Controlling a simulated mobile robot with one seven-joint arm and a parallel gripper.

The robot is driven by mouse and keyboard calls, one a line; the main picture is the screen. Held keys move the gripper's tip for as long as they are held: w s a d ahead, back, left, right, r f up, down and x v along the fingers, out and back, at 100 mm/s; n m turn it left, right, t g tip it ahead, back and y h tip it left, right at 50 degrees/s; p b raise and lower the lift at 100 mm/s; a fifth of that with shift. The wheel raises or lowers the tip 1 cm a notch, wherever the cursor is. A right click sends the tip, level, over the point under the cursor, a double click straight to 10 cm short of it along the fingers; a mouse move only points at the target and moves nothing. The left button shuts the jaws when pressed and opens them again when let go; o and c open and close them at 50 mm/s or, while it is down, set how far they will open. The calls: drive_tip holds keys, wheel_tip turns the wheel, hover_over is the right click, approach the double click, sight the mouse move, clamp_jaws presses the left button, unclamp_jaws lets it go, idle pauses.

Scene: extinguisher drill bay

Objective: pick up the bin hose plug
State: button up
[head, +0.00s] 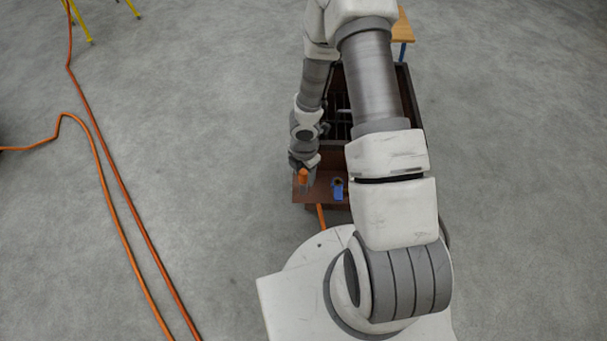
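A small orange piece (303,175), which looks like the bin hose plug, shows at the front left of a dark brown bin (411,98). My gripper (306,186) is right at this orange piece, over the bin's front ledge. The fingers are small and dark here, and I cannot tell whether they are closed on the piece or only beside it. A short orange hose length (320,216) shows below the ledge, and its link to the piece is not clear. My arm hides much of the bin.
A blue item like a padlock (338,189) is on the bin's front, just right of my gripper. Dark bars (343,122) show inside the bin. A long orange hose (112,190) loops over the grey floor at left. Yellow legs (80,22) stand at upper left, a wooden top (404,28) behind the bin.

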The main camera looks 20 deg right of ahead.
clamp_jaws()
wheel_tip(320, 180, up, 10)
drive_tip(key=p, duration=0.6)
idle(0.4)
